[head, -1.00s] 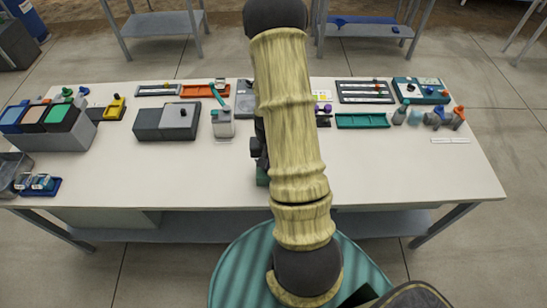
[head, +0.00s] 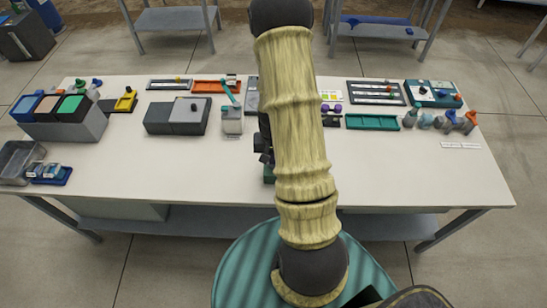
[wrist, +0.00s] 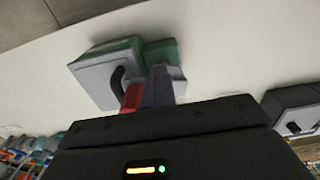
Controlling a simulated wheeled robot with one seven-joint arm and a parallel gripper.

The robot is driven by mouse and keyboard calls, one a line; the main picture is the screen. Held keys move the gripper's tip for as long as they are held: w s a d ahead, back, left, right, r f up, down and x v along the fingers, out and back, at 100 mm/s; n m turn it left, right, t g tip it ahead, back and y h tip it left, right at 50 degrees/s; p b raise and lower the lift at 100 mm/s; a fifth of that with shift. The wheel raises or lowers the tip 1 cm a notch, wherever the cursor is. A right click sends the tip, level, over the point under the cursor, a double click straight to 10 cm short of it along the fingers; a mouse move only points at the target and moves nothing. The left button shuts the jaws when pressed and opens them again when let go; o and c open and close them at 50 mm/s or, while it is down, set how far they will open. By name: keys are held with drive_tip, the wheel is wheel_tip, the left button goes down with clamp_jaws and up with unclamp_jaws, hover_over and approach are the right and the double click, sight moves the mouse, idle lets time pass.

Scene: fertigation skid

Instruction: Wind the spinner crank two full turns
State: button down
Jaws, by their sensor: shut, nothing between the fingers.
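In the wrist view, a box with a pale grey face and green sides (wrist: 97,84) stands on the white table, with a black curved handle (wrist: 117,80) on its face. This looks like the spinner and its crank, but I cannot be sure. My gripper (wrist: 146,92) shows a red and a grey finger close together, shut and empty. The fingers overlap the box's right part in the picture; I cannot tell whether they touch it. In the head view my arm hides most of this spot; only a green edge (head: 268,175) and dark gripper parts show beside it.
A grey box with a knob (head: 188,116) and a white dispenser with a teal lever (head: 232,120) stand left of my arm. A teal tray (head: 372,122) and several bottles stand right. Bins (head: 65,122) fill the far left. The front right of the table (head: 420,175) is clear.

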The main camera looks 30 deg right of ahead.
drive_tip(key=shift+w+a, duration=0.75)
drive_tip(key=shift+a, duration=0.05)
drive_tip(key=c, duration=1.7)
unclamp_jaws()
drive_tip(key=shift+r, duration=0.1)
wheel_tip(320, 180, up, 17)
drive_tip(key=shift+r+b, duration=0.1)
drive_tip(key=shift+b, duration=1.1)
